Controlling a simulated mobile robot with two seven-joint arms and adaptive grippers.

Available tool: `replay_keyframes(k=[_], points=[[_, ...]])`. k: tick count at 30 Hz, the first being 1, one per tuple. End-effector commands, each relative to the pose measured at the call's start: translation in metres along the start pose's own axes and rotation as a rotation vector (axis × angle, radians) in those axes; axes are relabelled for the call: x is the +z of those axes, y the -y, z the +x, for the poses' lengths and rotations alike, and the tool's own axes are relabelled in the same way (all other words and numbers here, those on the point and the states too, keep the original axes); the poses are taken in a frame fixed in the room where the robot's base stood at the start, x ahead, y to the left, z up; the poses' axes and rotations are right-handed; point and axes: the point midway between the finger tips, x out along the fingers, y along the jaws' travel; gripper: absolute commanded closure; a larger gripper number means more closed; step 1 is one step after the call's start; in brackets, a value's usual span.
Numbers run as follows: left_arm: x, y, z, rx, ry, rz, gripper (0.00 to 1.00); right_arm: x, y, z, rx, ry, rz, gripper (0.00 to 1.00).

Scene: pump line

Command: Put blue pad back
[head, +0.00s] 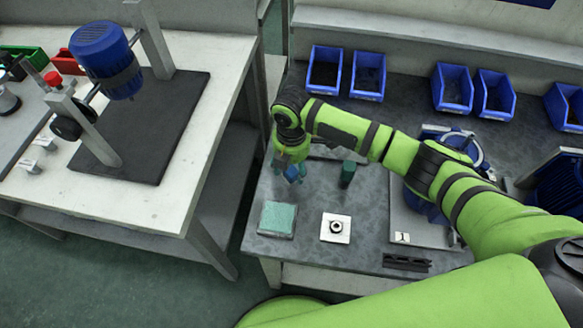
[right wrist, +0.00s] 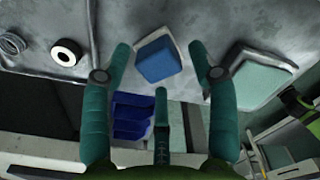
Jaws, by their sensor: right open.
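The blue pad (head: 294,173) is a small blue block on the grey table, partly hidden by my right gripper in the head view. In the right wrist view the blue pad (right wrist: 157,60) shows between the spread fingertips, with a gap on each side. My right gripper (head: 290,163) has teal fingers, points down over the pad and is open and empty; its fingers also show in the right wrist view (right wrist: 159,52). My left gripper is not in view.
A pale green pad in a square tray (head: 278,219) lies at the table's front left. Right of it is a white plate with a ring (head: 336,228). Blue bins (head: 368,76) line the back.

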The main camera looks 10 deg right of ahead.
Motion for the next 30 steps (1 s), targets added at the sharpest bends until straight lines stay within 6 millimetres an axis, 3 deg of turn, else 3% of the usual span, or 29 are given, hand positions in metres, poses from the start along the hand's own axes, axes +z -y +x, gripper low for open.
replay_keyframes(k=[9, 15, 21, 30], points=[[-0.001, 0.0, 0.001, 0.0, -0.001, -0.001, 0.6, 0.0, -0.002, -0.069, 0.005, 0.0, -0.001, 0.4], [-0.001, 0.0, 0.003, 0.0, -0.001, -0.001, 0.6, 0.0, -0.001, -0.099, 0.002, 0.001, -0.001, 0.4], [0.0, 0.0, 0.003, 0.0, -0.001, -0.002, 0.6, 0.0, 0.0, -0.11, 0.0, 0.0, 0.001, 0.4], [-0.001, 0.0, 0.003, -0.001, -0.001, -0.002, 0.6, 0.0, 0.0, -0.109, 0.0, 0.0, 0.001, 0.4]])
